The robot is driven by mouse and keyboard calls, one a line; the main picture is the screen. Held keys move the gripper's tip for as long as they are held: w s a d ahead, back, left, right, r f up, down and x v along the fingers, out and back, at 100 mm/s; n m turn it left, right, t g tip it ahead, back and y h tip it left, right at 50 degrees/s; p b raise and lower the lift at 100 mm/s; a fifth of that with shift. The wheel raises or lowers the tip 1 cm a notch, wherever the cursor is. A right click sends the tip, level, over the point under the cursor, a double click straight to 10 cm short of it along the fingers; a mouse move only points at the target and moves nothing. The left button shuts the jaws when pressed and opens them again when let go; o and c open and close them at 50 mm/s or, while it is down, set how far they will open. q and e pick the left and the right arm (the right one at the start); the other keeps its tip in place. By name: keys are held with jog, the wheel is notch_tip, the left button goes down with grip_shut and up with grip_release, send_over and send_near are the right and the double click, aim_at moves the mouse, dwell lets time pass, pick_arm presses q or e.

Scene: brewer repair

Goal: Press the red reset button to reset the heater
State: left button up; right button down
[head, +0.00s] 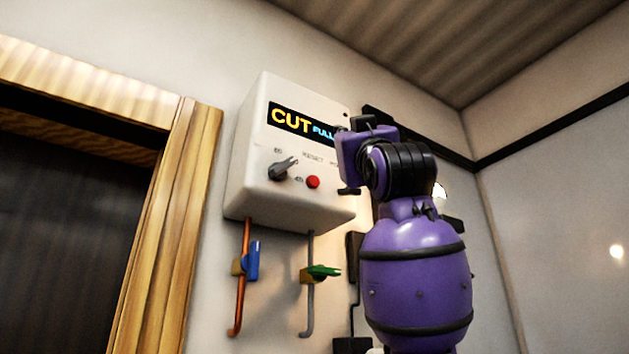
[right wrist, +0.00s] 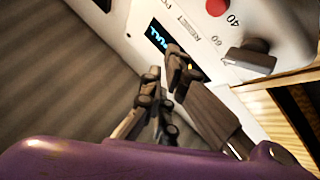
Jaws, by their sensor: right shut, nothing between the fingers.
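The white heater box (head: 250,165) hangs on the wall; its display (head: 290,121) reads "CUT" and "FULL". The red reset button (head: 313,182) is on its front face, right of a dark knob (head: 281,169). In the right wrist view the red button (right wrist: 216,6) is at the top edge, with the knob (right wrist: 250,58) below it. My right gripper (right wrist: 166,82) is shut and empty, in front of the panel near the display and apart from the button in the picture. In the head view my purple right arm hides the gripper and the box's right side. My left gripper is out of view.
Two pipes run below the box, a copper one with a blue valve (head: 252,260) and a grey one with a green valve (head: 323,272). A wooden door frame (head: 170,240) stands at the left. The wall (head: 540,210) at the right is mostly bare.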

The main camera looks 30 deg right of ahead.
jog(key=w, duration=0.8)
jog(key=shift+w+a, duration=0.25)
jog(key=shift+a, duration=0.05)
jog(key=shift+w, duration=0.2)
dwell(1.0)
jog(key=shift+w, duration=0.25)
jog(key=shift+w+a, duration=0.1)
jog(key=shift+w, duration=0.45)
dwell(1.0)
jog(key=shift+s, duration=0.15)
jog(key=shift+s+f, duration=0.1)
jog(key=shift+s, duration=0.65)
jog(key=shift+s, duration=0.1)
jog(key=shift+s+d, duration=0.15)
jog(key=shift+s, duration=1.05)
jog(key=shift+s+d, duration=0.15)
jog(key=shift+s, duration=1.05)
